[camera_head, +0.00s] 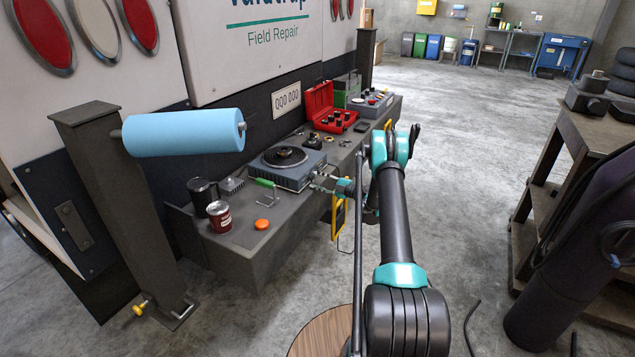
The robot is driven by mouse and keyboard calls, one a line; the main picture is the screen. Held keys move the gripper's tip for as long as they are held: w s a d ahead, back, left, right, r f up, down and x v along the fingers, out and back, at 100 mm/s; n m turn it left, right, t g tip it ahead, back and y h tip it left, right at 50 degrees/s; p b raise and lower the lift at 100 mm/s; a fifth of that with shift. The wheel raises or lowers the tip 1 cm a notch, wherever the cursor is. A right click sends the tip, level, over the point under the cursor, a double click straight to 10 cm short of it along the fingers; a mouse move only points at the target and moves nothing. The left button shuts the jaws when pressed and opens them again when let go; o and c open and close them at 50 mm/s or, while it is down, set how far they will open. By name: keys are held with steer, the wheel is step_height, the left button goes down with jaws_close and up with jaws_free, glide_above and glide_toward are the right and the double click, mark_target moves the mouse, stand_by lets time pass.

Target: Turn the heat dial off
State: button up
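A blue-grey box-shaped unit (290,176) with a dark round plate and ring (284,157) on top sits on the grey bench; it looks like a heater. I cannot make out its heat dial; it is too small or hidden by my gripper. My gripper (318,180) is at the unit's front right side, close to its front face. Whether it touches the unit is not clear. The fingers are too small to tell open from shut.
The bench (232,249) also holds a green-handled tool (265,183), an orange cap (262,224), a red-brown can (219,217), a black canister (203,196) and an open red case (325,108). A blue paper roll (184,132) hangs at left. A dark workbench (597,132) stands at right, with open floor between.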

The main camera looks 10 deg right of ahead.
steer(key=shift+o, duration=0.4)
steer(key=v, duration=0.8)
steer(key=s+a+r+m+g+h, duration=0.3)
steer(key=s+a+r+m, duration=0.3)
steer(key=r, duration=0.4)
steer(key=s+a+r+m+g+h, duration=0.1)
steer(key=s+a+r+m+h, duration=0.15)
steer(key=s, duration=0.35)
steer(key=s+a+r+m+g+h, duration=0.1)
steer(key=s+r+m, duration=0.2)
steer(key=s, duration=0.3)
steer(key=s+d+m+h, duration=0.2)
steer(key=s+m, duration=0.1)
steer(key=s, duration=0.7)
steer(key=s+d+m+g+h, duration=0.1)
steer(key=s+d+m+h, duration=0.1)
steer(key=s, duration=0.9)
steer(key=s+d+f+m+h, duration=0.1)
steer(key=s+m+h, duration=0.3)
steer(key=s, duration=0.7)
steer(key=shift+d+m, duration=0.65)
steer(key=shift+m, duration=0.6)
